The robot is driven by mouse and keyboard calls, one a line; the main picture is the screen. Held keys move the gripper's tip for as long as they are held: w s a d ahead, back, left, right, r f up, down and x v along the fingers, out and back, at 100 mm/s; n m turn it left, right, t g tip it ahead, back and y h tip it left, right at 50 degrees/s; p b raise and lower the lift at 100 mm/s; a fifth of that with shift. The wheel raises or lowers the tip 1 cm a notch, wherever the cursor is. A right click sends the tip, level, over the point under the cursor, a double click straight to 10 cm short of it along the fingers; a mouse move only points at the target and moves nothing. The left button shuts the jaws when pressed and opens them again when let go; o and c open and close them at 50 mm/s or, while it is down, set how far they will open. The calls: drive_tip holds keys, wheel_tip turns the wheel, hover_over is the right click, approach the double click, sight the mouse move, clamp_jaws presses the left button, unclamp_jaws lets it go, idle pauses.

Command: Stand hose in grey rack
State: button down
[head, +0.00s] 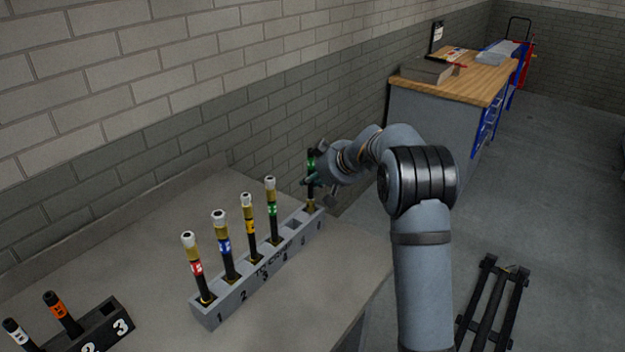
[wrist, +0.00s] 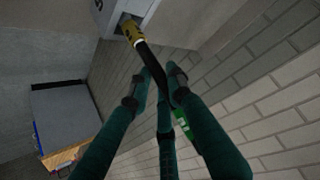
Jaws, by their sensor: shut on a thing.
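The grey rack (head: 262,275) stands on the bench with a row of numbered slots. My gripper (head: 312,180) is at its far right end, shut on a black hose (head: 311,194) with a green label. The hose's gold lower end (wrist: 133,32) is at the end slot's opening in the wrist view; I cannot tell how deep it sits. The hose looks bent between that end and my gripper's fingers (wrist: 162,98). The slot beside it (head: 294,224) is empty. My gripper partly hides the hose's upper part.
Hoses with red (head: 197,268), blue (head: 224,246), yellow (head: 250,227) and green (head: 272,210) labels stand in the other slots. The brick wall is close behind.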

sight(312, 190)
drive_tip(key=shift+f+b, duration=1.75)
drive_tip(key=shift+b, duration=0.3)
drive_tip(key=shift+f, duration=0.1)
drive_tip(key=c, duration=1.5)
unclamp_jaws()
drive_tip(key=v, duration=1.2)
drive_tip(key=shift+a, duration=0.1)
